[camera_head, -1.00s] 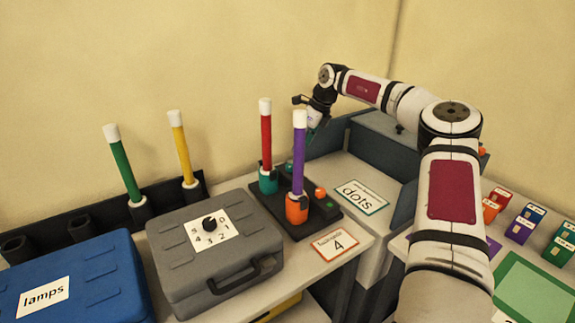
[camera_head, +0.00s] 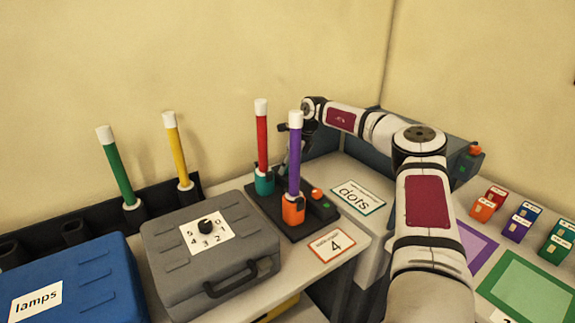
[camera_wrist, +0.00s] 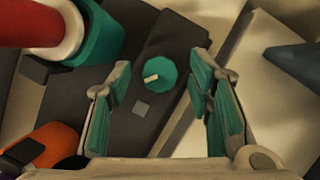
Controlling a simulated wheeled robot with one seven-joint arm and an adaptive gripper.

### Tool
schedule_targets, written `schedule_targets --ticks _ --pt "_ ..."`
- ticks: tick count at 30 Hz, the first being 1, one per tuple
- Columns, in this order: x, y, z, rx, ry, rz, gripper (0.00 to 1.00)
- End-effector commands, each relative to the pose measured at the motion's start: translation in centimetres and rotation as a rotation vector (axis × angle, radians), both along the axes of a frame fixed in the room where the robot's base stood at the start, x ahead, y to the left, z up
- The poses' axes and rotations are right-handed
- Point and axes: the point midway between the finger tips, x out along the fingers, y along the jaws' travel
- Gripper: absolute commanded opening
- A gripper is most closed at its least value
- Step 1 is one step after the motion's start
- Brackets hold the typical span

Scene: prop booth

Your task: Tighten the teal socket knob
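The teal socket (camera_head: 264,183) holds an upright red stick (camera_head: 261,140) on a dark base (camera_head: 312,224). In the wrist view, the teal socket (camera_wrist: 99,38) is at the upper left. The teal knob (camera_wrist: 160,73), round with a pale pointer mark, sits on the dark base beside it. My gripper (camera_wrist: 160,85) is open, with teal-padded fingers to the left and right of the knob in the picture. No finger visibly touches the knob. In the head view, my gripper (camera_head: 291,158) is behind the purple stick, which partly hides it; the knob is hidden there.
An orange socket (camera_head: 293,210) with an upright purple stick (camera_head: 295,160) stands close in front. A grey case (camera_head: 255,240) with a dial and a blue case (camera_head: 105,285) are to the left. A card reading "dots" (camera_head: 358,197) lies to the right.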

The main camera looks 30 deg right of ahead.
Motion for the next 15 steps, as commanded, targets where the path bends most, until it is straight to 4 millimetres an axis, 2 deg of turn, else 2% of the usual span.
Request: schedule_targets --ticks 1,6,15 --pt "0.0 0.0 0.01 0.0 0.0 0.0 0.36" --pt "0.0 0.01 0.01 0.0 0.0 0.0 0.0" --pt "-0.07 0.05 0.15 0.0 0.0 -0.025 0.0"
